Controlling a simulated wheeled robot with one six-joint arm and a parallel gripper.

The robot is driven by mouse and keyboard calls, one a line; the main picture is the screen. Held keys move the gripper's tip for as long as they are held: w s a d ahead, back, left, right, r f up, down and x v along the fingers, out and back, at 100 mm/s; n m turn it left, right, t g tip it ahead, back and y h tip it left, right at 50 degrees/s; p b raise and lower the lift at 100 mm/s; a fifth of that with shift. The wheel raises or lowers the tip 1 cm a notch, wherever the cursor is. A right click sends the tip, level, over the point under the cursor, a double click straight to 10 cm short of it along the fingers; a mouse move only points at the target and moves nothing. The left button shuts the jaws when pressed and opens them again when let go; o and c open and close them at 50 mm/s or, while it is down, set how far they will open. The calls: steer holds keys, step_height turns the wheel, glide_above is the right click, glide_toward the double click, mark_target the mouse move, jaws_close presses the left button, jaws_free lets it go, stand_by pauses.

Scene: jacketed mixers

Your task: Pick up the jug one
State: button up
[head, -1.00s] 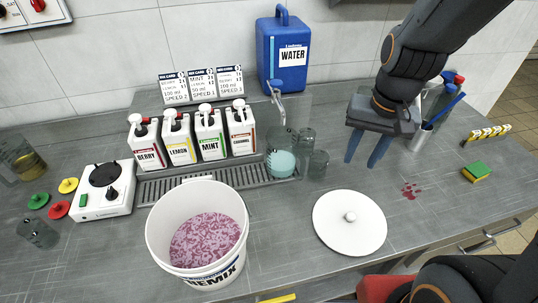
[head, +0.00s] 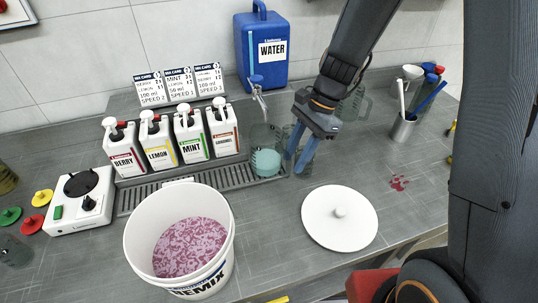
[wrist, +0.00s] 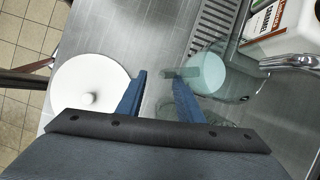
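A clear glass jug (head: 264,138) with a pale teal disc-like area at its lower part stands by the drip rail, below the water tap. Which jug is jug one cannot be told. My gripper (head: 296,165) is open and points down just right of this jug, overlapping more clear glass there. In the wrist view my fingers (wrist: 158,78) are apart, with the bar near the right fingertip; contact cannot be told.
A white lid (head: 340,218) lies right of my gripper, and a white bucket (head: 140,235) of pink mix stands front left. Syrup bottles (head: 190,136) line the rail. Another glass jug (head: 358,104) is behind my gripper. A metal cup (head: 403,130) holds tools at right.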

mark_target(288, 170)
steer(key=shift+p+x, duration=0.95)
steer(key=shift+x, duration=1.7)
steer(key=shift+w+a, duration=0.1)
steer(key=shift+w, duration=0.05)
jaws_close()
